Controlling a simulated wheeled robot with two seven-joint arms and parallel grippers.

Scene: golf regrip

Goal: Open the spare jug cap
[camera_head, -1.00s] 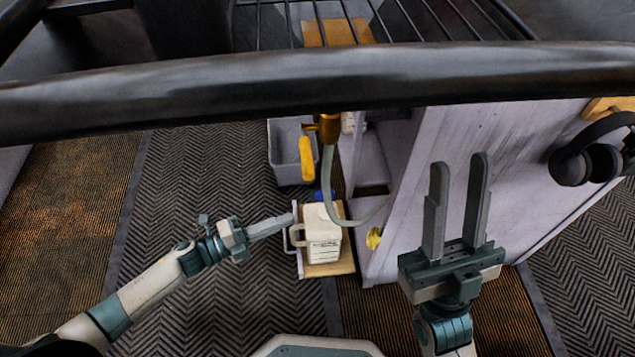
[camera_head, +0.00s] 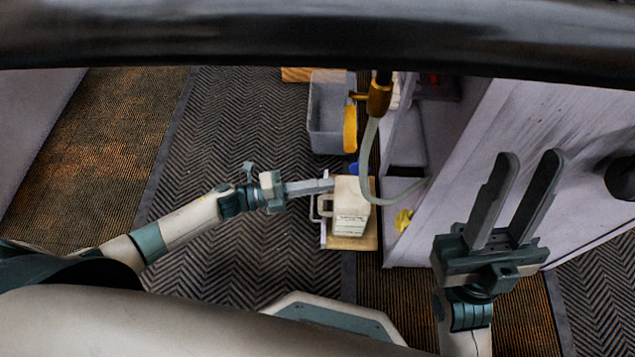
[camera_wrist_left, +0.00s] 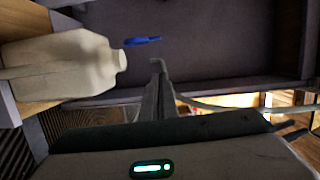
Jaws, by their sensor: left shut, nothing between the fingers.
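The spare jug (camera_head: 351,208) is a cream-white jug with a handle, standing on a small wooden board beside the cabinet. It lies sideways across the left of the left wrist view (camera_wrist_left: 60,66), its pale neck pointing right. A blue cap (camera_wrist_left: 142,41) shows beside the neck, with a gap between them; I cannot tell whether it is attached. In the head view the cap (camera_head: 354,168) is a small blue patch behind the jug. My left gripper (camera_head: 331,185) is shut and empty, its tips close to the jug's top; contact is unclear. My right gripper (camera_head: 530,156) is open and empty.
A grey bin (camera_head: 327,125) stands behind the jug. The cabinet (camera_head: 455,170) is to the right. A dark bar crosses the top; carpet at left is clear.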

